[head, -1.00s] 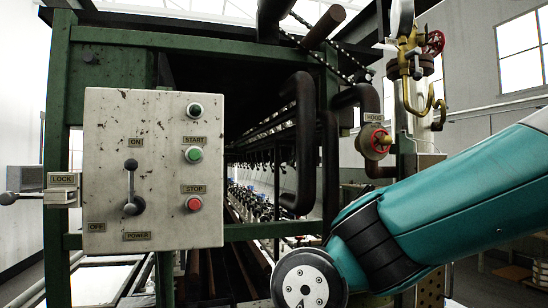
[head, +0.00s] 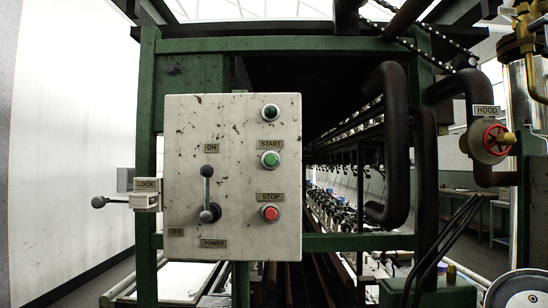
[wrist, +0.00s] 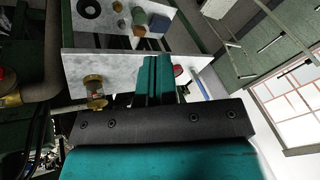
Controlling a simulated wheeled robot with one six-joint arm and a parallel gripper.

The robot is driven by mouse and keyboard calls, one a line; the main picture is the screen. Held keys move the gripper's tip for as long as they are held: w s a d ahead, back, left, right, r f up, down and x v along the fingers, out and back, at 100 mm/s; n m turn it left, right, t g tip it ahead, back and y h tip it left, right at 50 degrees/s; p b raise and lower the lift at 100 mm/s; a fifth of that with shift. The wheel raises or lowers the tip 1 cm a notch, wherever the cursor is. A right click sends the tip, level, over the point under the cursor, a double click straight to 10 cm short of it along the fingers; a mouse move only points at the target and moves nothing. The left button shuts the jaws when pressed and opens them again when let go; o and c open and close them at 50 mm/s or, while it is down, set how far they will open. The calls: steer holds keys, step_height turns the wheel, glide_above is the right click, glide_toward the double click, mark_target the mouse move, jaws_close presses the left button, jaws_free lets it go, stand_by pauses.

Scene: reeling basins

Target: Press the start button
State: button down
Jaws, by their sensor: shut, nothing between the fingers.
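The green start button (head: 270,159) is on a worn white control panel (head: 180,130), under a START label, in the head view. A dark green lamp (head: 270,112) is above it and the red stop button (head: 270,213) is below it. A power lever (head: 207,190) stands upright left of the buttons, between the ON and OFF labels. My gripper (wrist: 154,62) shows only in the wrist view, its teal fingers shut and empty. It is over a grey board, and the start button cannot be made out there.
A lock handle (head: 115,202) juts out left of the panel. Thick dark pipes (head: 390,150) and a red hood valve (head: 495,141) stand to the right. The wrist view shows a brass fitting (wrist: 93,91) left of my gripper and a tray of small objects above it.

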mark_target(271, 163)
steer(key=w+a+r+m+t+y+p, duration=0.3)
steer(key=w+a+r+t+p, duration=0.1)
steer(key=r, duration=0.5)
steer(key=w+a+r+m+t+y+p, duration=0.3)
steer(key=w+a+r+t+p, duration=0.1)
steer(key=w+r, duration=0.5)
steer(key=w+a+r+m+t+y+p, duration=0.2)
steer(key=w+a+r+t+p, duration=0.3)
steer(key=r, duration=0.5)
steer(key=shift+w+a+m+t+y, duration=0.4)
steer(key=shift+w+m+t, duration=0.45)
steer(key=shift+w, duration=0.25)
steer(key=shift+d, duration=0.1)
steer(key=shift+w+d+b, duration=0.15)
steer(key=shift+w+b, duration=0.15)
steer(key=shift+w, duration=4.1)
steer(key=shift+w, duration=0.1)
steer(key=shift+w, duration=0.35)
